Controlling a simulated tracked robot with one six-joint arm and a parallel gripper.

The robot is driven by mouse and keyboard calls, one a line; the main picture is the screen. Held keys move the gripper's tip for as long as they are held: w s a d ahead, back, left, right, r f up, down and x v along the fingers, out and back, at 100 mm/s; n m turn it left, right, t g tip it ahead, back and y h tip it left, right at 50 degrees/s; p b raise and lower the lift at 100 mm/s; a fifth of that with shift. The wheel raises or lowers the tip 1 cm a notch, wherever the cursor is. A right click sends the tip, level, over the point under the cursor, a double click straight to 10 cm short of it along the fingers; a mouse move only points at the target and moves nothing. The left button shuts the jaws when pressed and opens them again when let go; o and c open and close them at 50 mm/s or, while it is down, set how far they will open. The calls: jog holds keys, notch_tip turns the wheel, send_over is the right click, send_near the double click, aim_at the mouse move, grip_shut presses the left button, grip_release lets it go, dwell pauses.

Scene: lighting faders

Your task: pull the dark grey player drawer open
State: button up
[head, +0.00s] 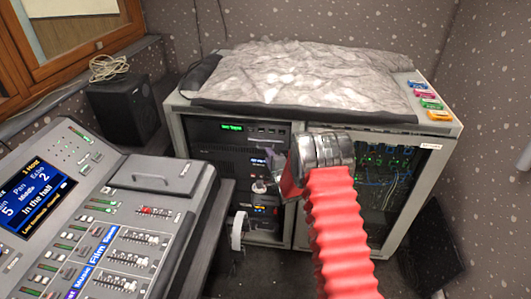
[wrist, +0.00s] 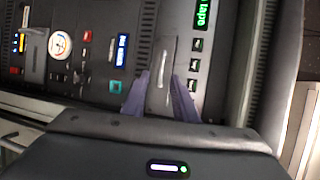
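The dark grey drawer (wrist: 170,50) shows in the wrist view as a narrow front in the rack, beside a green display. A pale bar handle (wrist: 162,78) is on it. My gripper (wrist: 160,88) is open, its two purple fingers standing on either side of the handle with gaps between. I cannot tell how deep the fingers reach, or whether they touch the front. The drawer looks shut.
The mixing console (head: 110,225) stands at the left, close to the rack. A black speaker (head: 120,110) is behind it. A crumpled grey cover (head: 300,75) and several coloured blocks (head: 424,93) lie on the rack top. A glass-fronted bay (head: 385,185) is at the right.

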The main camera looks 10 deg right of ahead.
aim_at(277, 144)
jog(key=shift+x, duration=2.65)
jog(key=shift+c, duration=0.2)
grip_shut()
jog(key=shift+s+f, duration=0.1)
jog(key=shift+f, duration=0.05)
